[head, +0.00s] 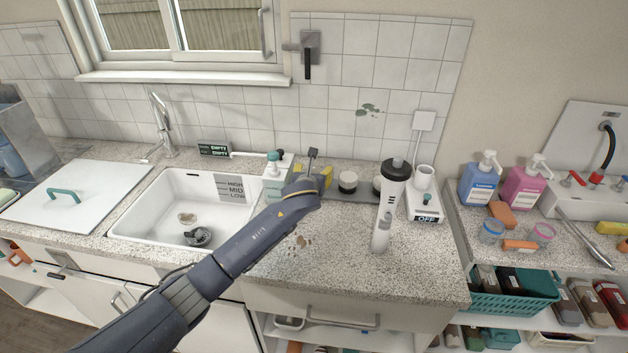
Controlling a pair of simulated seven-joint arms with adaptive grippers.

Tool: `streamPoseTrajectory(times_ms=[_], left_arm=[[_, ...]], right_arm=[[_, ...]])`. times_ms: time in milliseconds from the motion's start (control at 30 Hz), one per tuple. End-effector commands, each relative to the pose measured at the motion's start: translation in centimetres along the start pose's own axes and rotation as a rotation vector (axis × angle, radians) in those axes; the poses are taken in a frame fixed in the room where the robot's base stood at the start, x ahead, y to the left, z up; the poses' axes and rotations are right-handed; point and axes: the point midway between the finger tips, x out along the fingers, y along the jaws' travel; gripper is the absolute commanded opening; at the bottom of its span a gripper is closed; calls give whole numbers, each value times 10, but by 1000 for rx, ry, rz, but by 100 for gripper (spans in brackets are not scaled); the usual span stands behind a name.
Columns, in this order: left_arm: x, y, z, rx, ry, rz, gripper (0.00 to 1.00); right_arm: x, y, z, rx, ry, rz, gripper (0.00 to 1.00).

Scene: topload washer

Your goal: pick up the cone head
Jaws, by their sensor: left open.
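A grey rack (360,195) on the counter carries small attachment heads. Two are round, dark and white: one head (348,182) just right of my left gripper, and another (377,184) partly behind the handheld tool. A yellow piece (327,172) shows beside the gripper, mostly covered. I cannot tell for certain which is the cone head. My left gripper (313,180) is open over the rack's left end; its fingers are hard to make out against its wrist. My right gripper is not in view.
A green-topped pump bottle (274,178) stands left of the gripper, beside the sink (165,225). A white device labelled OFF (426,208) is at the right.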

Motion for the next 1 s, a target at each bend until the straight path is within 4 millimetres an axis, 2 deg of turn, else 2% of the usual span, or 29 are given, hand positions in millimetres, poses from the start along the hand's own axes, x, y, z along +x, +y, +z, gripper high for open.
streamPoseTrajectory(times_ms=[67,533,1000], left_arm=[[0,0,0,0,0,0,60],[0,0,0,0,0,0,6],[-1,0,2,0,0,0,5]], right_arm=[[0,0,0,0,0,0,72],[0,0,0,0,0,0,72],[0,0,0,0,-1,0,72]])
